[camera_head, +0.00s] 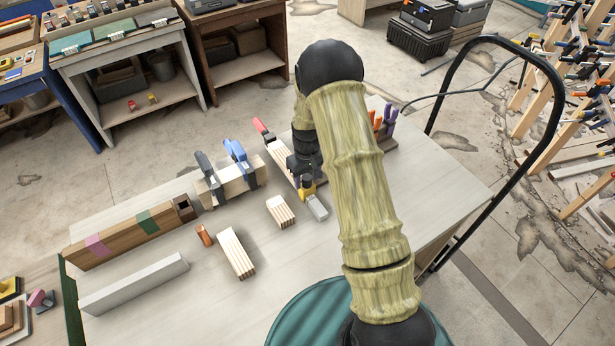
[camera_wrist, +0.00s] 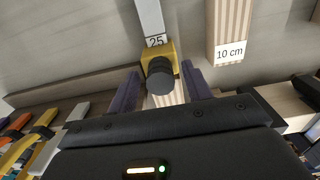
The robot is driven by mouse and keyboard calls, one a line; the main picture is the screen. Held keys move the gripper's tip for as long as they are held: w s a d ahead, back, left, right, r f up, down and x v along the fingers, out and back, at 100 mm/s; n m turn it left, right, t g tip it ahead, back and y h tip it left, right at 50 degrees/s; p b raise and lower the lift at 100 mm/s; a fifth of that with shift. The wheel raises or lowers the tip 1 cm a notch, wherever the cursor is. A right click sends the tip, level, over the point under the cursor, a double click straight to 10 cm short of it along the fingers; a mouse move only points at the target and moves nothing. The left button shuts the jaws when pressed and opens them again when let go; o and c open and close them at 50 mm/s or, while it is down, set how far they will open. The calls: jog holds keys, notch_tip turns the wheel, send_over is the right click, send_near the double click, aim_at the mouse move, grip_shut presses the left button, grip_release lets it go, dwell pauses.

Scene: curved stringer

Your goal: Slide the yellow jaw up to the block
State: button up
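The yellow jaw (camera_head: 308,191) is on the worktop below my gripper. It also shows in the wrist view (camera_wrist: 157,57), with a dark round knob (camera_wrist: 160,78) facing me and a grey bar (camera_wrist: 151,18) marked 25 running out beyond it. My gripper (camera_wrist: 158,92) has its two purple fingers apart, one on each side of the knob, with gaps visible; whether they touch the jaw is hidden. A striped wooden block (camera_wrist: 230,28) labelled 10 cm lies to the right, apart from the jaw. One striped block (camera_head: 281,211) lies left of the jaw in the head view.
Another striped block (camera_head: 236,253), a small orange piece (camera_head: 204,235) and a long pale bar (camera_head: 134,284) lie on the worktop. A beam with blue and grey clamps (camera_head: 229,180) and a brown beam (camera_head: 132,231) stand behind.

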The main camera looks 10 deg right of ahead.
jog(key=shift+w+r, duration=0.1)
notch_tip(320, 180, up, 17)
jog(key=b, duration=0.5)
jog(key=shift+r, duration=0.15)
dwell(0.4)
jog(key=s+f+m+t, duration=0.2)
jog(key=s+m, duration=0.1)
jog(key=s, duration=1.8)
jog(key=shift+s+d+f+m+t+b, duration=0.15)
jog(key=shift+s+m+t+b, duration=0.15)
